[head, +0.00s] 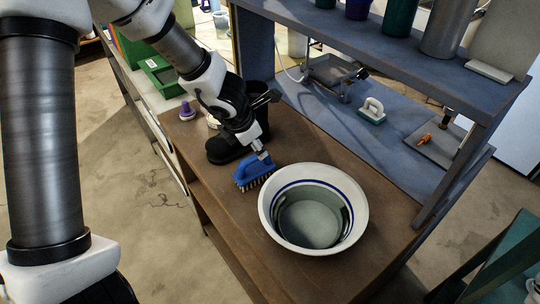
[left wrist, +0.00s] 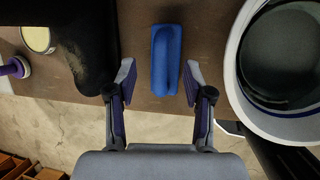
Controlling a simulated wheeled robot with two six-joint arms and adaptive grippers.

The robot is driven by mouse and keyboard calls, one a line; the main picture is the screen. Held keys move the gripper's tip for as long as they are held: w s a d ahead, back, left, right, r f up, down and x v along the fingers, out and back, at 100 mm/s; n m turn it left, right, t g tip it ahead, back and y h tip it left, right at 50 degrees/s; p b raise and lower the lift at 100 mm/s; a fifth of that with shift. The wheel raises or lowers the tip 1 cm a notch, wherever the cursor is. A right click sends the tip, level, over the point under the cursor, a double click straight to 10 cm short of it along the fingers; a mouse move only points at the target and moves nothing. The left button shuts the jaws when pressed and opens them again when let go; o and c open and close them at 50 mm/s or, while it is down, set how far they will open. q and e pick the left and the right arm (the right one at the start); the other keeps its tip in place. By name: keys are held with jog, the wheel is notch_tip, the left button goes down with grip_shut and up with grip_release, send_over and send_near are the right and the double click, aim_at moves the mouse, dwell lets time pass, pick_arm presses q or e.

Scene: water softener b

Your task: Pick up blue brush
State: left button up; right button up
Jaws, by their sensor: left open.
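The blue brush (head: 252,171) lies on the brown wooden bench, beside a white basin, with its dark bristles facing down. In the left wrist view the blue brush (left wrist: 166,58) sits between the two fingers, with a gap on each side. My left gripper (head: 262,155) reaches down to the brush from above and behind. In the left wrist view my left gripper (left wrist: 156,80) is open and empty, its fingertips flanking the near half of the brush. My right gripper is in neither view.
The white blue-ringed basin (head: 268,205) stands close to the right of the brush. A black boot (head: 222,150) stands close on the left. A purple-topped object (head: 187,110) is farther left. A blue shelf (head: 380,50) rises behind, holding a white-handled brush (head: 373,110).

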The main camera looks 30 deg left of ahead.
aim_at(255, 156)
pick_arm(q)
jog(key=shift+w+a+f+b, duration=0.1)
jog(key=shift+w+f+b, duration=0.2)
jog(key=shift+f, duration=0.4)
jog(key=shift+s+a+f+b, duration=0.2)
jog(key=shift+s+f+b, duration=0.7)
jog(key=shift+s+f, duration=0.05)
jog(key=x, duration=0.1)
jog(key=b+x, duration=0.1)
jog(key=x, duration=0.1)
jog(key=shift+w+d+f, duration=0.1)
jog(key=shift+w, duration=0.4)
jog(key=shift+w+f, duration=0.2)
jog(key=shift+w, duration=0.15)
jog(key=shift+r, duration=0.1)
jog(key=shift+s+r, duration=0.15)
jog(key=shift+s, duration=0.1)
jog(key=shift+c, duration=1.4)
jog(key=shift+s+r, duration=0.15)
jog(key=shift+s, duration=0.05)
jog(key=c, duration=0.5)
grip_shut()
jog(key=shift+w, duration=0.15)
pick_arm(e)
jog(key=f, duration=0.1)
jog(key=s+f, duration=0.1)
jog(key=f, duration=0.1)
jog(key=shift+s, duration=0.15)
